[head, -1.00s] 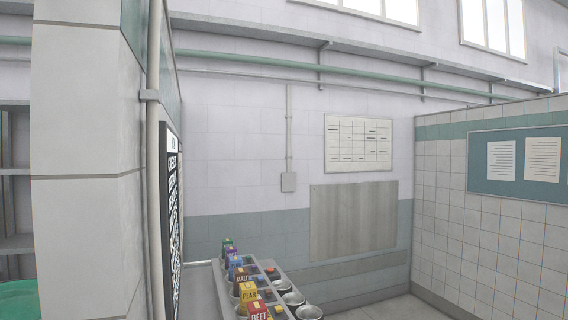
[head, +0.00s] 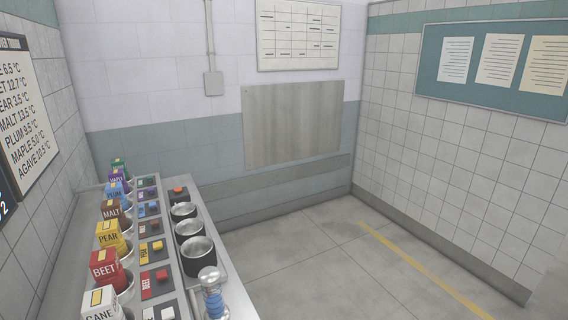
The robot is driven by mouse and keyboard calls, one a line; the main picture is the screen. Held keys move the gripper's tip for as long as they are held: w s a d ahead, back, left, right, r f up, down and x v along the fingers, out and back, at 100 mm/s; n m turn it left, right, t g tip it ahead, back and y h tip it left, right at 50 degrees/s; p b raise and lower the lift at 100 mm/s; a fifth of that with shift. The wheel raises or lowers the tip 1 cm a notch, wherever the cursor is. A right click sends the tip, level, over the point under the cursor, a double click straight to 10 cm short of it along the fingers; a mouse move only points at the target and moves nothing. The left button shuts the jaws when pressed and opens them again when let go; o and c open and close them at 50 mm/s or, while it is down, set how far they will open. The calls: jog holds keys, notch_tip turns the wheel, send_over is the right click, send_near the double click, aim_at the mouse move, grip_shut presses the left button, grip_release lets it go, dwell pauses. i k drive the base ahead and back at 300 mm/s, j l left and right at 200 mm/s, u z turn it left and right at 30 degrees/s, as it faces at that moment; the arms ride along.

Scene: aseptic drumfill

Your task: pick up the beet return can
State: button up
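Several open metal cans stand along the right side of the metal counter (head: 172,262): a near can (head: 197,258), a middle can (head: 189,229) and a far can (head: 183,211). I can read no label on them, so I cannot tell which is the beet return can. A red box marked BEET (head: 105,270) is on the left side, with a red button (head: 161,275) on a dark plate to its right. My gripper is not in view.
Other labelled boxes flank BEET, with CANE (head: 103,304) nearer and PEAR (head: 110,235) farther. A clear, blue-banded upright thing (head: 213,294) is at the counter's near right. Open floor (head: 320,265) lies to the right; a temperature board (head: 22,110) hangs left.

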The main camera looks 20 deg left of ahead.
aim_at(105, 266)
jog(key=i+l+u, duration=0.15)
jog(key=u, duration=0.3)
jog(key=i+l+u, duration=0.25)
jog(key=u, duration=0.25)
jog(key=i+l+u, duration=0.2)
jog(key=u, duration=0.25)
jog(key=l+u, duration=0.45)
jog(key=i+l+u, duration=0.15)
jog(key=u, duration=0.25)
jog(key=i+l+u, duration=0.1)
jog(key=l+u, duration=0.35)
jog(key=i+l+u, duration=0.1)
jog(key=l+u, duration=0.7)
jog(key=i+l+u, duration=0.1)
jog(key=l+u, duration=0.25)
jog(key=l, duration=0.25)
jog(key=l+u, duration=0.4)
jog(key=l, duration=0.25)
jog(key=l+u, duration=0.35)
jog(key=l, duration=0.3)
